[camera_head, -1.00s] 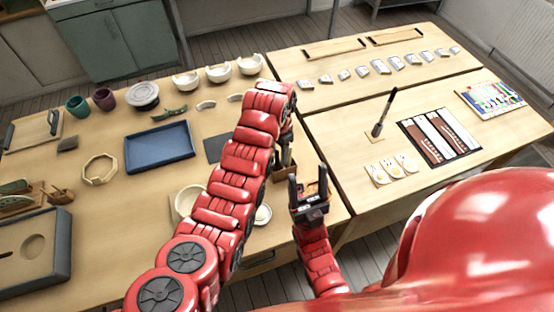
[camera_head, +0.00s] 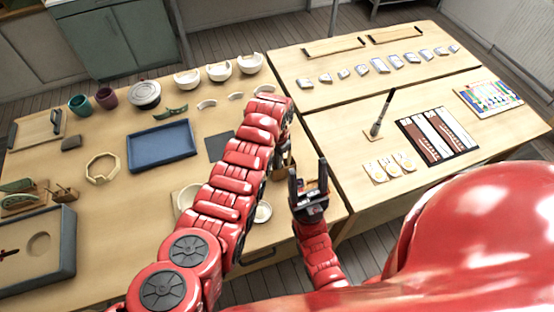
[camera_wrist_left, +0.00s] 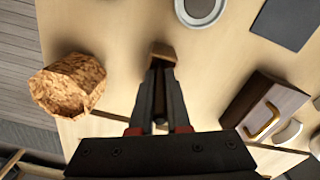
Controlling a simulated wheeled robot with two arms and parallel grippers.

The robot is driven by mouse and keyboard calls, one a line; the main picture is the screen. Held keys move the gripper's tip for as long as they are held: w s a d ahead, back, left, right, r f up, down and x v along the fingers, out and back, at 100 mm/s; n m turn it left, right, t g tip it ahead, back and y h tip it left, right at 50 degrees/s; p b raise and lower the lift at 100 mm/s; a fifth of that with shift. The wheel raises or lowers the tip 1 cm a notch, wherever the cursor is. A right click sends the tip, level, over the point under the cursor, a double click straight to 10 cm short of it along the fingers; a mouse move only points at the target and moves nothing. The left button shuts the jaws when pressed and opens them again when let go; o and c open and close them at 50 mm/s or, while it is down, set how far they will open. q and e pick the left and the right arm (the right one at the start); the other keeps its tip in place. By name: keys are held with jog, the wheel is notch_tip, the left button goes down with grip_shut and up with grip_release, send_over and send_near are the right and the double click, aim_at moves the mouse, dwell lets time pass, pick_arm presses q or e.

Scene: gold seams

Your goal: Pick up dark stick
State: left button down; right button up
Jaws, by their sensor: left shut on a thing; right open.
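My left gripper (camera_wrist_left: 161,72) is shut on a narrow dark stick (camera_wrist_left: 160,97), seen between its fingers in the left wrist view. A brown wooden end (camera_wrist_left: 162,52) shows just past the fingertips; I cannot tell whether it is part of the stick or a separate piece. In the head view my left arm hides most of this gripper and the stick. My right gripper (camera_head: 309,187) is open and empty at the table's front edge, fingers pointing up.
A crumpled brown bag-like thing (camera_wrist_left: 68,84) and a wooden block with a brass handle (camera_wrist_left: 264,110) lie on either side of the left gripper. A blue tray (camera_head: 160,146) lies left of the arm. A dark upright brush (camera_head: 382,114) stands on the right table (camera_head: 335,130).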

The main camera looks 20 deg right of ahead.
pick_arm(q)
jog(key=shift+r, duration=0.1)
dwell(0.4)
jog(key=shift+w+r+b, duration=0.1)
jog(key=shift+r+b, duration=0.3)
jog(key=shift+r, duration=0.35)
notch_tip(320, 180, up, 5)
jog(key=shift+f+b, duration=0.15)
jog(key=shift+b, duration=1.05)
notch_tip(320, 180, up, 3)
jog(key=shift+r+p, duration=0.1)
jog(key=shift+p, duration=0.85)
jog(key=shift+r, duration=0.3)
jog(key=shift+f, duration=0.1)
